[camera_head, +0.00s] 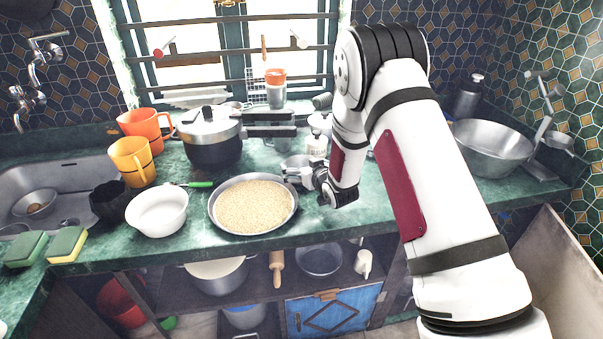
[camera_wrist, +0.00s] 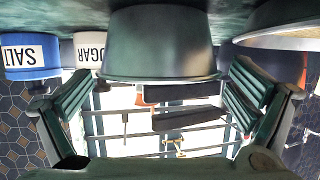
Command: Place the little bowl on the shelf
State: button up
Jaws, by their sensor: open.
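The little bowl, a small grey metal one (camera_head: 297,161), stands on the green counter behind the pan of grain, partly hidden by my gripper. In the wrist view, which is upside down, the little bowl (camera_wrist: 160,45) fills the top middle, ahead of and between my fingers. My gripper (camera_head: 291,176) is open, low over the counter. Its spread fingers also show in the wrist view (camera_wrist: 158,95), one to each side of the bowl, with nothing visibly clamped. The shelf (camera_head: 346,272) is under the counter and holds a pot, a rolling pin and a metal bowl.
A wide pan of grain (camera_head: 253,205) is just left of my gripper, with a white bowl (camera_head: 157,212) beyond it. A pressure cooker (camera_head: 212,140) stands behind. Salt (camera_wrist: 30,55) and sugar (camera_wrist: 90,50) jars are near the bowl. A blue door (camera_head: 328,315) is below the shelf.

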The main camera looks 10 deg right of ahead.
jog(key=shift+x, duration=1.25)
jog(key=c, duration=1)
jog(key=shift+r, duration=0.1)
jog(key=shift+c, duration=0.2)
jog(key=shift+r, duration=0.5)
notch_tip(320, 180, up, 2)
jog(key=shift+r, duration=0.15)
jog(key=s, duration=0.5)
jog(key=s+r, duration=0.1)
jog(key=s, duration=1)
jog(key=shift+d+r, duration=0.25)
jog(key=shift+d, duration=0.1)
jog(key=shift+s, duration=0.1)
